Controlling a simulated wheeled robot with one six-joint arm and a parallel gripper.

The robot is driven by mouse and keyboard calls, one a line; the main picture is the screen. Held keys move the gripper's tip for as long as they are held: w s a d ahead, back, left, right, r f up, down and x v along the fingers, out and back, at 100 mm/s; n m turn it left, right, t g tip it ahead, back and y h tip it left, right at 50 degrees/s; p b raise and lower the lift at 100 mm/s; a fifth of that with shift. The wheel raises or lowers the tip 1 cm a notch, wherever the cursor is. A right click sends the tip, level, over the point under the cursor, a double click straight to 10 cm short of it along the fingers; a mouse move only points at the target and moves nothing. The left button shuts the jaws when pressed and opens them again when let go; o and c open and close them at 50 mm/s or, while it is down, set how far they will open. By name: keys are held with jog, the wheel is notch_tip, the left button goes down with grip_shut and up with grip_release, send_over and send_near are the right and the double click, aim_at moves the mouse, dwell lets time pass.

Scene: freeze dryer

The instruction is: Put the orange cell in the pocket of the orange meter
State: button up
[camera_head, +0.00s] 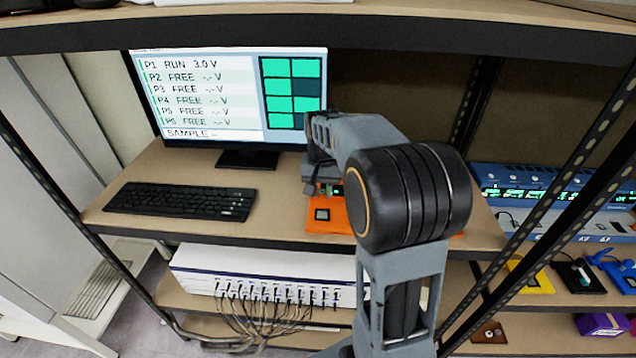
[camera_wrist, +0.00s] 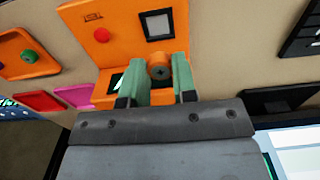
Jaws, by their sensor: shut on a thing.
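The orange meter (camera_head: 324,224) lies on the desk shelf in the head view, partly hidden by my arm. The cell is in front of the meter's face, near the square. I cannot tell whether it touches the meter. In the head view my arm hides the cell.
A black keyboard (camera_head: 180,201) and a monitor (camera_head: 235,95) stand to the left. Shelf posts (camera_head: 570,180) rise at the right.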

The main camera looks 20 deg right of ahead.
aim_at(322, 215)
jog(key=shift+s+d+f+b, duration=0.1)
jog(key=shift+s+f+b, duration=0.05)
jog(key=shift+f+b, duration=2.1)
jog(key=shift+f, duration=0.6)
jog(key=shift+s, duration=0.1)
jog(key=shift+f, duration=0.6)
dwell(0.5)
jog(key=o, duration=0.8)
jog(key=shift+r, duration=0.15)
